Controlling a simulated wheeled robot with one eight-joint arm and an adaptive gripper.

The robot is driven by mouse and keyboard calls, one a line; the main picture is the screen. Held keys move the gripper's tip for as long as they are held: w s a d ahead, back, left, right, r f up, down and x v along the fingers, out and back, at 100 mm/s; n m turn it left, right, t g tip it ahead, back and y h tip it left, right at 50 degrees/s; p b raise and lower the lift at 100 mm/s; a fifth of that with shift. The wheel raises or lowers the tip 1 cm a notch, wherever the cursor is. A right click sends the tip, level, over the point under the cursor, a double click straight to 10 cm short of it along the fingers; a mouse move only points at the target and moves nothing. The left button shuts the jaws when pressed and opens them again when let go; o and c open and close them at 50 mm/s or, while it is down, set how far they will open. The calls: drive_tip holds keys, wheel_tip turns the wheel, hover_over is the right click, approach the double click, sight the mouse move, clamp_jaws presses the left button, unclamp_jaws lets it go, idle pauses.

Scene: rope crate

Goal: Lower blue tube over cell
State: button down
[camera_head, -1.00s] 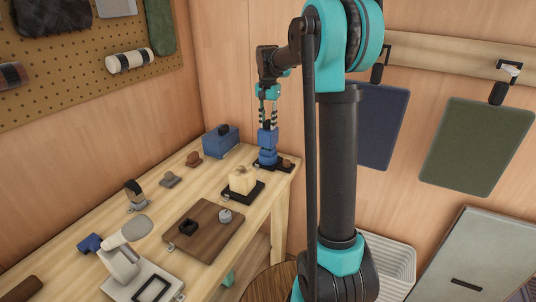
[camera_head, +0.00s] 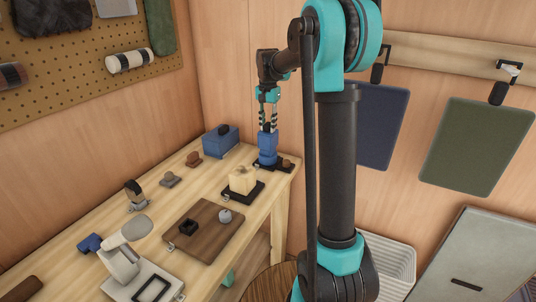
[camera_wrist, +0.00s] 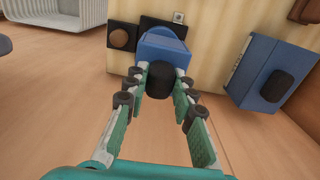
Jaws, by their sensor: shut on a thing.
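The blue tube (camera_head: 266,145) is upright at the far end of the workbench, below my gripper (camera_head: 268,125). In the wrist view, my gripper (camera_wrist: 161,82) is shut on the black knob on top of the blue tube (camera_wrist: 163,47). A black base (camera_head: 286,167) lies under the tube, with a brown round piece on it beside the tube. In the wrist view, part of the black base (camera_wrist: 150,24) shows beyond the tube. The cell cannot be made out; the tube hides that spot. I cannot tell how far the tube is around it.
A blue box with a black knob (camera_head: 220,141) stands left of the tube. A cream block (camera_head: 242,180) sits on a black tray nearer. A brown board (camera_head: 206,243) lies nearer still. The bench's right edge is close to the tube, with a wall behind.

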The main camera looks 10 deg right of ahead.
sight(268, 131)
drive_tip(key=shift+f, duration=1.6)
idle(1.4)
drive_tip(key=c, duration=1.2)
unclamp_jaws()
wheel_tip(268, 131, up, 12)
drive_tip(key=s+d+f+n+t, duration=0.1)
drive_tip(key=s+f+n, duration=0.1)
drive_tip(key=s+f, duration=0.6)
drive_tip(key=s+d+f+n+t, duration=0.1)
drive_tip(key=s+f+n, duration=0.1)
drive_tip(key=s+f, duration=0.6)
drive_tip(key=s+d+f+n+t, duration=0.2)
drive_tip(key=s+f, duration=0.6)
drive_tip(key=s, duration=0.9)
drive_tip(key=shift+d+f+n, duration=0.1)
drive_tip(key=shift+f+n, duration=0.05)
drive_tip(key=shift+n, duration=0.45)
